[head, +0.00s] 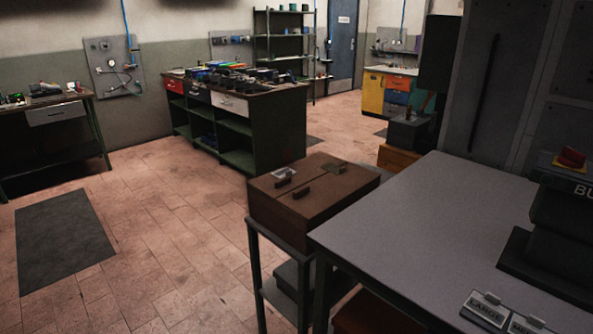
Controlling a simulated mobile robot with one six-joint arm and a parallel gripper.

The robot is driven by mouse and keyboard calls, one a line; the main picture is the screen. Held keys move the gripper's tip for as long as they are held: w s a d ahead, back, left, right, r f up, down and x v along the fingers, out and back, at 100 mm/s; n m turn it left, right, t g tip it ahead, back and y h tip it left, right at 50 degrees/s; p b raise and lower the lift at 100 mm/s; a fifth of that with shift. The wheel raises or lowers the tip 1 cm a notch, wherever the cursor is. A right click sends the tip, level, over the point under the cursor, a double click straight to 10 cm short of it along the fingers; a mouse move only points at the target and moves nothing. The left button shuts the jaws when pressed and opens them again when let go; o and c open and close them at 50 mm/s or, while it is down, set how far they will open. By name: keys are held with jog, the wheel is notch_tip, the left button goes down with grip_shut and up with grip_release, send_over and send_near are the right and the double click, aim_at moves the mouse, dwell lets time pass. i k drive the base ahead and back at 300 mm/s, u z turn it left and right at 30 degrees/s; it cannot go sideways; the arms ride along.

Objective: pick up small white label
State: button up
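I cannot make out a thing that is surely the small white label. A pale plate marked "LARGE" (487,308) lies at the near right edge of the grey table. Beside it, a second plate (526,325) is cut off by the bottom edge, and its full lettering cannot be read. A small pale piece (283,172) lies on top of the brown box, too small to read. My gripper is not in view.
The grey table (420,215) fills the right, mostly bare. A dark machine (560,235) stands on its right side. The brown box (335,192) sits on a stand left of it. A green workbench (240,130) stands farther back. Tiled floor at left is open.

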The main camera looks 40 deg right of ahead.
aim_at(280, 173)
jog(key=u, duration=0.25)
jog(key=i, duration=1)
jog(key=z, duration=0.25)
